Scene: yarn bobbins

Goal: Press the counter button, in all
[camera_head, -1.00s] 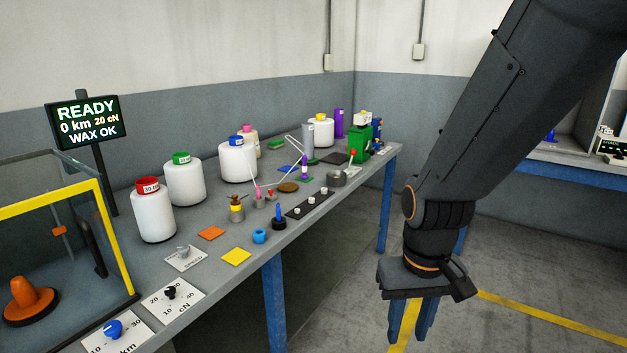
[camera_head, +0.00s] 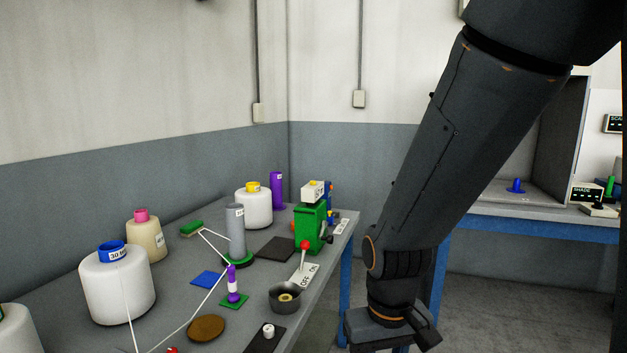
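A green machine (camera_head: 310,228) with a white labelled box (camera_head: 313,191) on top stands toward the far right end of the grey bench. It may be the counter, but the label is too small to read and I cannot make out which part is its button. A red-knobbed lever (camera_head: 305,246) rises from a plate marked OFF and ON in front of it. My gripper (camera_head: 392,328) hangs at the bottom, to the right of the bench and apart from the machine. Its fingers are mostly cut off by the frame edge, so its opening is hidden.
On the bench (camera_head: 180,283) stand a white bobbin (camera_head: 117,288), a grey cylinder (camera_head: 236,232), a purple cone (camera_head: 277,190) and a metal cup (camera_head: 285,298). Yarn runs between the posts. A second bench (camera_head: 540,226) stands at the right behind my arm. Floor shows between them.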

